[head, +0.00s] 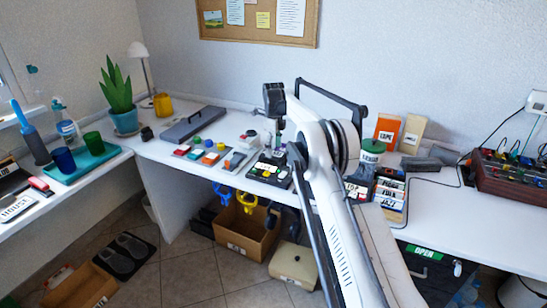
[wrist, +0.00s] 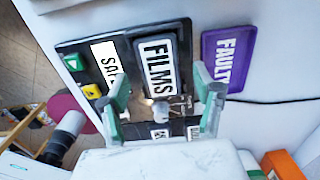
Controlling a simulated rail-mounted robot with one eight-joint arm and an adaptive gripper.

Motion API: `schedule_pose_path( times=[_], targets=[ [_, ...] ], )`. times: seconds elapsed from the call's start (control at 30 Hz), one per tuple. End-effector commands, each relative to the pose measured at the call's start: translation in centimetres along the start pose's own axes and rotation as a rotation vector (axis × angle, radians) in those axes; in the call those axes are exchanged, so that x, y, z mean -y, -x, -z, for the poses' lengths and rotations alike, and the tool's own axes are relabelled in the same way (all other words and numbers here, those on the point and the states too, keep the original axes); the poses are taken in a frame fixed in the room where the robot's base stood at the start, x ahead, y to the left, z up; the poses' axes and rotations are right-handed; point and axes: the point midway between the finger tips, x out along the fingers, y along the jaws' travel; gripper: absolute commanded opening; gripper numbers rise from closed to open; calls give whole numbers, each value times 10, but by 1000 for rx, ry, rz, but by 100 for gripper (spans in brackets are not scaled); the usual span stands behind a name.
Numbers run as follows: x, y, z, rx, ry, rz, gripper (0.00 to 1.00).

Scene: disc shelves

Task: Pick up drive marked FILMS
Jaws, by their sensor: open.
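The drive marked FILMS (wrist: 158,62) is a dark block with a white label in the wrist view. It lies in a dark holder (wrist: 72,50), beside a drive with a label reading "SAL" (wrist: 107,60), the rest cut off. My gripper (wrist: 162,88) is open, with its two green-grey fingers on either side of the near end of the FILMS drive. I cannot tell whether they touch it. In the head view my gripper (head: 278,138) points down over the dark holder (head: 284,181) on the white desk; its labels are too small to read there.
Coloured pieces (head: 209,159) lie left of the holder. A green-lidded jar (head: 371,153) and labelled boxes (head: 390,188) stand to the right.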

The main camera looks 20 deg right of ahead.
Motion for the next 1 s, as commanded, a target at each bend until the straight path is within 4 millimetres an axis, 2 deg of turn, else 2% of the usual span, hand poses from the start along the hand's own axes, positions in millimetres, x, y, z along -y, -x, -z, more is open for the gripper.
schedule_pose_path(
  times=[0.03, 0.13, 0.37, 0.77, 1.0],
  targets=[
    [0, -10, 0, 0, 0, 0, 64],
    [0, -19, 0, 0, 0, 0, 64],
    [0, -21, 0, 0, 0, 0, 64],
    [0, -20, 0, 0, 0, 0, 12],
    [0, -20, 0, 0, 0, 0, 10]
  ],
)
